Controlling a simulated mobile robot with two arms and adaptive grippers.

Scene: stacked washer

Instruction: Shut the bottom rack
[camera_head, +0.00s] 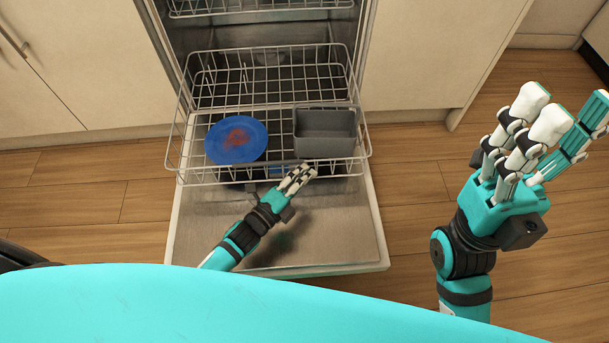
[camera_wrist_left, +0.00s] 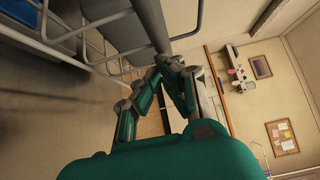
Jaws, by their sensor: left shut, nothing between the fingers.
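The bottom rack (camera_head: 190,165) is a white wire rack pulled out over the lowered dishwasher door (camera_head: 345,235). It holds a blue plate (camera_head: 222,150) with a reddish stain and a grey cutlery basket (camera_head: 325,145). My left gripper (camera_head: 300,176) is shut and empty at the rack's front edge, just below the basket. I cannot tell whether it touches the wires. In the left wrist view, rack wires (camera_wrist_left: 75,55) show beside the shut fingers (camera_wrist_left: 160,85). My right gripper (camera_head: 555,115) is open and empty, off to the right of the door.
The upper rack (camera_head: 255,5) shows at the top of the dishwasher opening. Cream cabinets (camera_head: 70,70) stand on both sides.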

